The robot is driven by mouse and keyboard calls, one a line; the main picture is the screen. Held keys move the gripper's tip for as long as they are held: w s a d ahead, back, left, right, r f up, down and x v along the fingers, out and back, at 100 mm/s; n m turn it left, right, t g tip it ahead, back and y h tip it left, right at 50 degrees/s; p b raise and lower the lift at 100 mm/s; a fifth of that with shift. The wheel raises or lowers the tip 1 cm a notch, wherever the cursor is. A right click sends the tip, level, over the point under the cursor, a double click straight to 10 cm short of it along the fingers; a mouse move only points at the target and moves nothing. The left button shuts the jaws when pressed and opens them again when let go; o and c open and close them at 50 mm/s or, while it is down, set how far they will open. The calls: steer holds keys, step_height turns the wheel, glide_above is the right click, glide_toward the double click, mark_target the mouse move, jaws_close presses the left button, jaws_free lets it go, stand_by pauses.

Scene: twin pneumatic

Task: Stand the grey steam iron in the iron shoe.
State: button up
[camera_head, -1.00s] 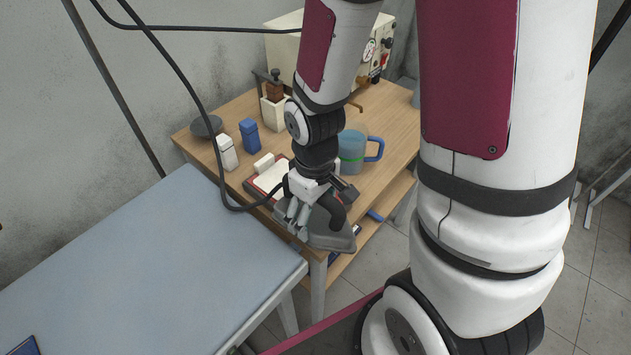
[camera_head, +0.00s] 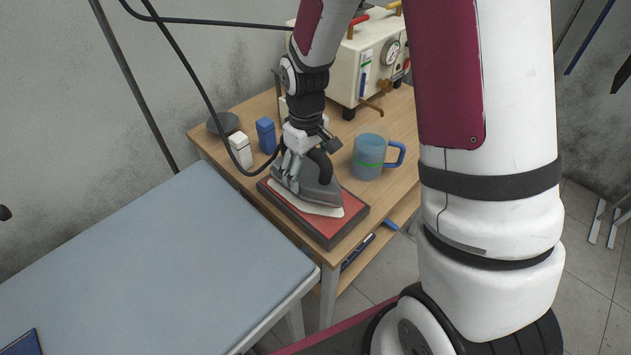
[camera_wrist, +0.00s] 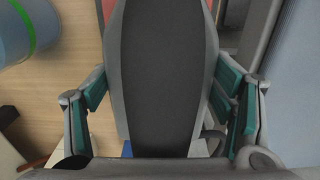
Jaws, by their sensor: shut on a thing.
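The grey steam iron (camera_head: 325,194) is held by its dark handle in my gripper (camera_head: 302,168). In the wrist view my gripper (camera_wrist: 163,100) has its teal pads on both sides of the handle (camera_wrist: 160,75). The iron's nose points to the lower right in the head view. Right under it is a dark-edged base with a red top (camera_head: 349,212), which looks like the iron shoe. A pale, pointed shape (camera_head: 322,210) shows between the iron and the red top. I cannot tell whether the iron touches it. The iron hides the base's rear part.
A blue mug (camera_head: 368,158) stands right of the iron. A cream machine with gauges (camera_head: 375,60) is at the back. A pale blue table (camera_head: 150,260) lies in front left. A dark hose loops by the gripper.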

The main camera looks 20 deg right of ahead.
mark_target(305, 174)
steer(key=shift+w, duration=0.75)
steer(key=shift+f, duration=1.75)
steer(key=shift+f, duration=0.1)
steer(key=o, duration=1.9)
steer(key=shift+s+f, duration=0.1)
steer(key=shift+o, duration=0.2)
